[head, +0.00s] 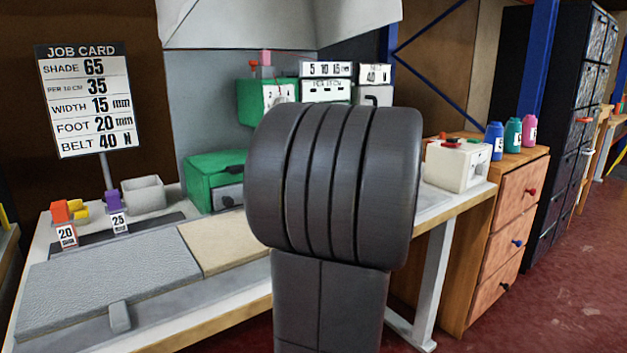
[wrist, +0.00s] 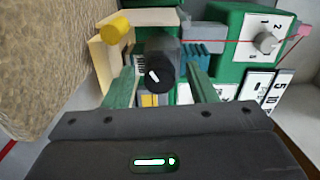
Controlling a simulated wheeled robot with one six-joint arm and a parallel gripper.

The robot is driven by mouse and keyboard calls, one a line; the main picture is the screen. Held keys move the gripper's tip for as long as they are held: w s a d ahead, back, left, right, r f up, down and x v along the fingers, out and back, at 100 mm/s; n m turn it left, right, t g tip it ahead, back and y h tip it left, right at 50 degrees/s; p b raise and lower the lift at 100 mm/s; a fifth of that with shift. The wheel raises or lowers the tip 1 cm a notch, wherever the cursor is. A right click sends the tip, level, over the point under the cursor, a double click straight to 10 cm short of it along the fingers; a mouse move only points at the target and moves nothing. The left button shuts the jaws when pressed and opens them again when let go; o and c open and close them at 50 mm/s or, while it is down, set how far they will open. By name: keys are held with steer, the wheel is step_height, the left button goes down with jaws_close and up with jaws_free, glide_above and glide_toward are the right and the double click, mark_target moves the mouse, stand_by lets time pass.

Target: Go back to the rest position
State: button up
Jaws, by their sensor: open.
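My gripper (wrist: 162,78) shows in the wrist view with its two greenish fingers apart and nothing held between them. A black round knob (wrist: 160,74) with a white mark appears between the fingers; I cannot tell how far beyond the tips it is. Behind it is the green machine (wrist: 140,18), with a grey numbered dial (wrist: 265,43) to the right. In the head view my own dark arm covers the middle and hides my gripper and part of the green machine (head: 212,170).
The job card (head: 85,98) stands at the left of the workbench. A grey pad (head: 110,280) lies at the bench's front. A white box device (head: 458,163), wooden drawers (head: 512,220) and several coloured bottles, one teal (head: 513,136), are at right. Red floor at right is clear.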

steer(key=shift+r+m+p, duration=0.15)
steer(key=shift+m+p, duration=0.8)
steer(key=shift+p, duration=0.75)
steer(key=shift+r+m+p, duration=0.1)
steer(key=shift+m+p, duration=0.85)
steer(key=shift+p, duration=0.7)
steer(key=m+p, duration=0.4)
steer(key=p, duration=0.4)
steer(key=shift+d+m+y, duration=0.1)
steer(key=shift+m+y, duration=0.2)
steer(key=m+p, duration=0.4)
steer(key=p, duration=0.5)
steer(key=shift+m, duration=0.3)
steer(key=shift+w+m+p, duration=0.1)
steer(key=shift+m+p, duration=0.6)
steer(key=shift+p, duration=0.4)
steer(key=shift+m+p, duration=0.3)
steer(key=shift+p, duration=0.2)
steer(key=shift+f, duration=0.2)
